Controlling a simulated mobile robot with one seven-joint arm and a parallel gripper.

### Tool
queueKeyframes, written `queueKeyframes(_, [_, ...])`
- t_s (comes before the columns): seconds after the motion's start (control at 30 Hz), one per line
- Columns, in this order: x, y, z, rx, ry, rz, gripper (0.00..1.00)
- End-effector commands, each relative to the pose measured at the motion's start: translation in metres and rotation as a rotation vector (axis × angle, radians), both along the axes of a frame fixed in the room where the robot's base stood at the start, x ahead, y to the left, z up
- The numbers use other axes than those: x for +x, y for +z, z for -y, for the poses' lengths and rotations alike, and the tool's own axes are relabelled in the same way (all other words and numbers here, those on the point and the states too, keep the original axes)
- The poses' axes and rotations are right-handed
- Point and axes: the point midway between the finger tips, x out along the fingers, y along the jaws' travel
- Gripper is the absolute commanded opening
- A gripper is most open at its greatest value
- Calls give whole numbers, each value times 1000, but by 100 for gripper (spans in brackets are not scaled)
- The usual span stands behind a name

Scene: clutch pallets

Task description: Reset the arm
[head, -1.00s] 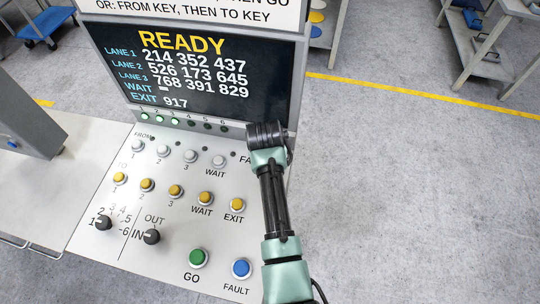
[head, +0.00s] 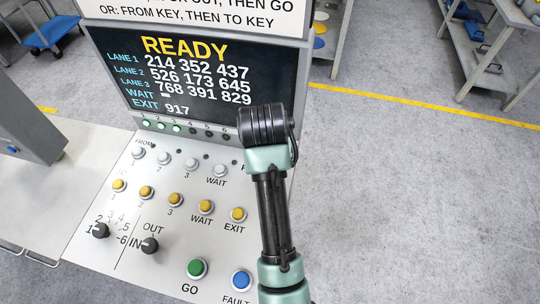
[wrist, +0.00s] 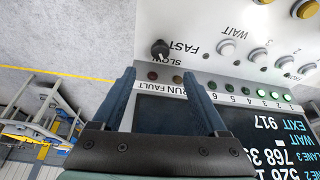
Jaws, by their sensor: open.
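My arm stands raised in front of the right side of the control panel (head: 110,215) in the head view, bent at a dark joint. My gripper is hidden there behind the arm. In the wrist view my gripper (wrist: 158,74) shows two blue-grey fingers, spread apart with nothing between them. Past the fingers are the RUN and FAULT lamps, the dark screen (wrist: 165,112) and the SLOW/FAST knob (wrist: 160,48). I cannot tell how far the fingers are from the panel. In the head view the screen (head: 125,95) reads READY, with lane numbers and EXIT 917.
The panel carries white and yellow buttons, a green GO button (head: 197,268), a blue FAULT button (head: 241,280) and two black knobs. A grey metal table (head: 60,185) is at left. Open floor lies at right, with a yellow line (head: 430,105) and shelves (head: 490,60) beyond.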

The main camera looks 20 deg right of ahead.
Motion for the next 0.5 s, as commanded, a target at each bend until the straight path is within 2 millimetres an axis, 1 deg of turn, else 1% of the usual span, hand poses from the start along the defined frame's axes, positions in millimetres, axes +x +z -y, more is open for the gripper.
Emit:
queueKeyframes(0.03, [-1, 6, -1, -1, 0, 5, 76])
queueKeyframes(0.1, [-4, 13, -2, -1, 0, 4, 76])
queueKeyframes(0.2, [-6, 18, -3, -1, 0, 2, 76])
queueKeyframes(0.5, [-7, 20, -4, 0, 0, 1, 76])
